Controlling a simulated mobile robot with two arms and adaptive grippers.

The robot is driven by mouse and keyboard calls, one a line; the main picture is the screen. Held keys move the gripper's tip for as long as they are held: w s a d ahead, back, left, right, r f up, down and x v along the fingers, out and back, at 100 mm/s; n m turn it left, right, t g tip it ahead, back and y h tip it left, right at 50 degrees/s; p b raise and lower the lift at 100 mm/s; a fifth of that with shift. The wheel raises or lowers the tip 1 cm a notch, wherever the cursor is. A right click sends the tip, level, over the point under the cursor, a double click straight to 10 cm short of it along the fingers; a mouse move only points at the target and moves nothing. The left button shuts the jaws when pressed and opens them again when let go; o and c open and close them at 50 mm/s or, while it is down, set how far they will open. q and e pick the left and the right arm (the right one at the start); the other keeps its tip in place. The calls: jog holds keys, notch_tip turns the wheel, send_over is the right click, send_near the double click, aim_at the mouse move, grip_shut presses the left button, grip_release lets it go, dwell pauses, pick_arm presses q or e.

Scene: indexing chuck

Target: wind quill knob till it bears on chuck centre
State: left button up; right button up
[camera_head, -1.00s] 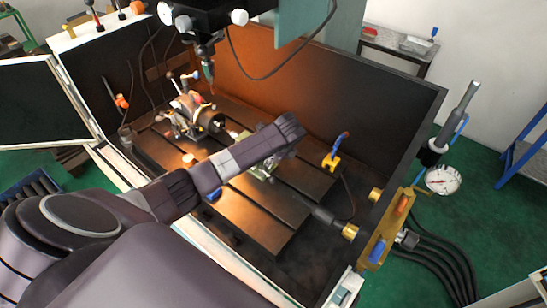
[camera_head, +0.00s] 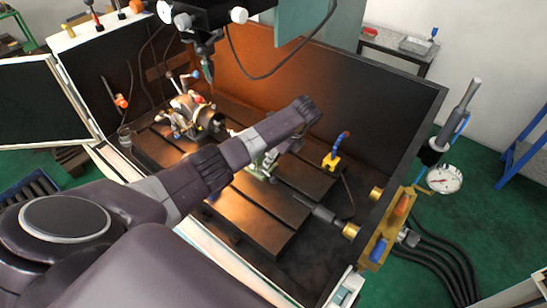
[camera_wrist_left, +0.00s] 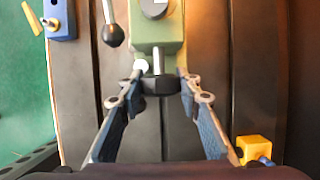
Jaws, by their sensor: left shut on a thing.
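The tailstock, a green body (camera_wrist_left: 155,32), stands on the slotted table at the top of the left wrist view. A metal spindle runs from it to the dark quill knob (camera_wrist_left: 158,84). My left gripper (camera_wrist_left: 160,80) has its fingertips on both sides of this knob and is shut on it. In the head view the green tailstock (camera_head: 262,172) shows only partly beneath my left arm, which hides the knob and the fingers. The chuck (camera_head: 207,117) sits on the table to the left. The contact between quill and chuck centre cannot be seen. My right gripper is not in view.
A lever with a black ball (camera_wrist_left: 113,36) stands close left of the tailstock. A yellow block (camera_wrist_left: 255,150) lies at lower right. A machine spindle (camera_head: 208,70) hangs above the chuck. Enclosure walls (camera_head: 340,90) surround the table. The slotted table (camera_head: 260,215) is clear in front.

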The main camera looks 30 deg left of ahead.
pick_arm(q)
jog(key=shift+s+f, duration=0.1)
jog(key=o, duration=0.9)
jog(key=v, duration=1.2)
jog(key=shift+a, duration=0.1)
